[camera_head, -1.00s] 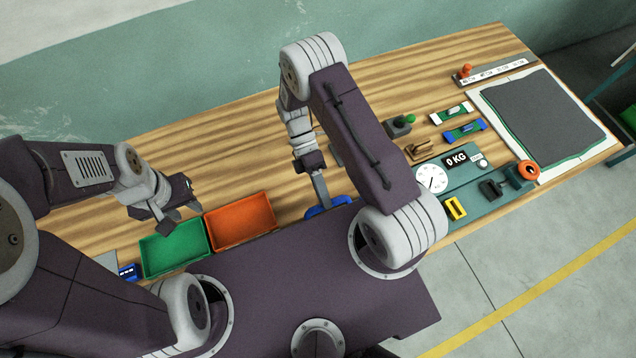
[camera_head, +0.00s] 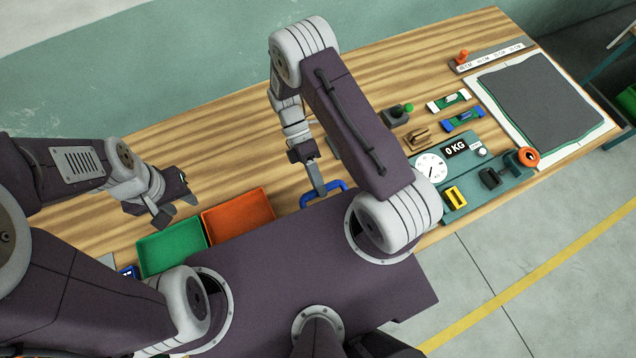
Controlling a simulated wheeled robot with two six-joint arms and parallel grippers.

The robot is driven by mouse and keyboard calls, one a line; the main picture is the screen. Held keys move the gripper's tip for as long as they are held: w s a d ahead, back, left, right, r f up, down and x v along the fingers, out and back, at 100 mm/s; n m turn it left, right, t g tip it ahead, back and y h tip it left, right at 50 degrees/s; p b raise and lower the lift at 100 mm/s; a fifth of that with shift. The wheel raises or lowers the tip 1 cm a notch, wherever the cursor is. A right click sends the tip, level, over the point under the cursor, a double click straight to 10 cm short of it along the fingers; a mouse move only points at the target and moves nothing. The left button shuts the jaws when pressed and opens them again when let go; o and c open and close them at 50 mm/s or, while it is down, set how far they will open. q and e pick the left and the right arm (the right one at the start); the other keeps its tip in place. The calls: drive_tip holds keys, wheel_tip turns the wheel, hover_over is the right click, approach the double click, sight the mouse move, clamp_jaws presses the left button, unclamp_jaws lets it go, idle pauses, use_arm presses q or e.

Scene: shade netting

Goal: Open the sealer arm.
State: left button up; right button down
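A blue loop-shaped handle (camera_head: 340,184) shows at the near edge of the wooden bench, partly hidden by my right gripper and my body. I cannot tell for sure whether it belongs to the sealer arm. My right gripper (camera_head: 319,190) points down at this handle, with its fingertips at or over the loop. I see its fingers from one side only, so its opening and any contact are unclear. My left gripper (camera_head: 177,206) is open and empty above the bench, just behind the green bin.
A green bin (camera_head: 172,249) and an orange bin (camera_head: 238,213) sit at the near edge. A dial scale (camera_head: 430,168), small tools and a framed dark mat (camera_head: 545,98) occupy the right. The back and middle left of the bench are clear.

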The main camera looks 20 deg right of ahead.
drive_tip(key=c, duration=1.4)
unclamp_jaws()
drive_tip(key=shift+f, duration=0.15)
drive_tip(key=shift+o, duration=0.2)
drive_tip(key=shift+d, duration=0.1)
drive_tip(key=b+v, duration=0.2)
drive_tip(key=v, duration=0.7)
drive_tip(key=shift+b, duration=0.4)
